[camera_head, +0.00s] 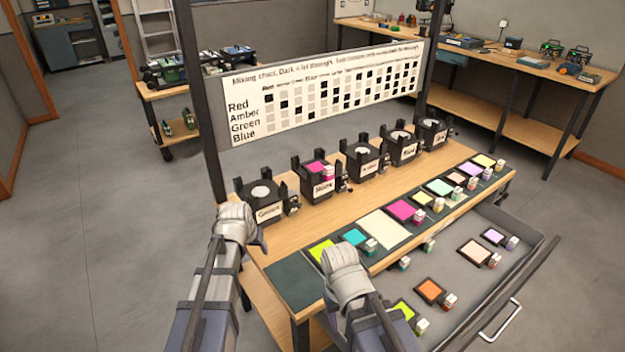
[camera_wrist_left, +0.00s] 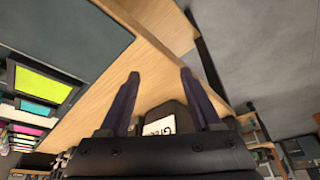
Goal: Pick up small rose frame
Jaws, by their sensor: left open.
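A small pale pink frame (camera_head: 457,178) lies in the row on the table's dark strip, toward the far right. A larger magenta frame (camera_head: 405,211) lies nearer in that row; I cannot tell for certain which one is called rose. My left gripper (camera_head: 240,228) is above the table's left end, beside the leftmost black lamp box and well away from both frames. In the left wrist view this gripper (camera_wrist_left: 160,75) is open, with nothing held between its fingers. My right gripper (camera_head: 346,262) is over the front of the strip; its fingers are hidden.
Several black lamp boxes (camera_head: 318,178) stand along the table's back. A lime frame (camera_head: 321,251), a teal frame (camera_head: 355,236) and a cream sheet (camera_head: 384,228) lie in the row. An open drawer (camera_head: 500,275) below holds more frames. A mixing chart (camera_head: 325,92) stands behind.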

